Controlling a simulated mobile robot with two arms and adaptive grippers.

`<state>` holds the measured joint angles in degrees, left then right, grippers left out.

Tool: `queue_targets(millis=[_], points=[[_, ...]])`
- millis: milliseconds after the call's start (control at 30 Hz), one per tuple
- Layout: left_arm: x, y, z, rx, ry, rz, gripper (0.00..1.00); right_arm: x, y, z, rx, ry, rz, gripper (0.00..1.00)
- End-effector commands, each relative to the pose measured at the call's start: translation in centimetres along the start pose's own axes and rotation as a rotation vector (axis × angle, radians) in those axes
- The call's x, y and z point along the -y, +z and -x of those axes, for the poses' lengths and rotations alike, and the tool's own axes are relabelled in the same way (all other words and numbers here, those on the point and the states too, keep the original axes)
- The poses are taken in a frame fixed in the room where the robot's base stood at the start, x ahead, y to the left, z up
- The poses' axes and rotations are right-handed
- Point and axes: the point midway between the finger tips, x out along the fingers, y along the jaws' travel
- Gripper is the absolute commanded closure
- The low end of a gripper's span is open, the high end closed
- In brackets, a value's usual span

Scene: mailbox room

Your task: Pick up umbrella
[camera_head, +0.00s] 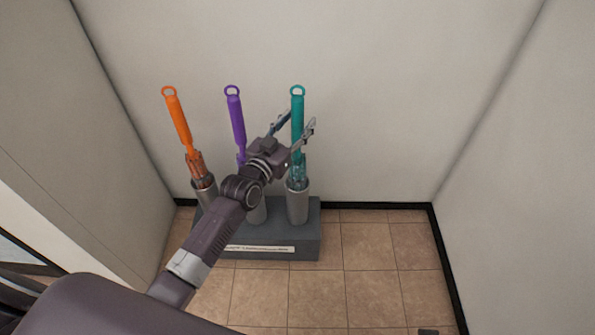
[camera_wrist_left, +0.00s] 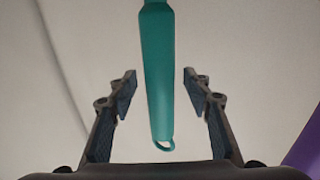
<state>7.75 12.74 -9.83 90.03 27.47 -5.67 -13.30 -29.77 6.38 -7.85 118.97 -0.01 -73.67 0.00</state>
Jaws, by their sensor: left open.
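Three umbrellas stand upright in metal tubes on a grey stand (camera_head: 305,245): an orange one (camera_head: 178,118), a purple one (camera_head: 236,118) and a teal one (camera_head: 298,115). My left gripper (camera_head: 294,122) is open at the handle of the teal umbrella. In the left wrist view, the teal handle (camera_wrist_left: 157,75) with its end loop lies between the open fingers (camera_wrist_left: 158,95), with a gap on both sides. My left arm hides part of the purple umbrella and its tube. My right gripper is not in view.
The stand is close to the back wall (camera_head: 380,110), with walls to the left and right. Tiled floor (camera_head: 370,265) is free to the right of the stand. A purple edge (camera_wrist_left: 305,150) shows in the left wrist view.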

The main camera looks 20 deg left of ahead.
Motion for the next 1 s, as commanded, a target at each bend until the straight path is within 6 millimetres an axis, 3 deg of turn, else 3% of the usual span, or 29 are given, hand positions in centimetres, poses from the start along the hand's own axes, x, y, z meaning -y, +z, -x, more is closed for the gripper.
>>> queue_targets(millis=[67, 433, 1000], points=[[-0.01, 0.0, 0.02, 0.0, 0.0, 0.0, 0.58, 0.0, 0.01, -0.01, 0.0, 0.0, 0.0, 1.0], [0.0, 0.01, 0.04, 0.0, 0.0, 0.001, 0.99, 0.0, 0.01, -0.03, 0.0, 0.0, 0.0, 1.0], [0.01, -0.37, 0.02, -0.004, -0.001, 0.001, 1.0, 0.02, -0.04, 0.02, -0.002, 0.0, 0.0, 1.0]])
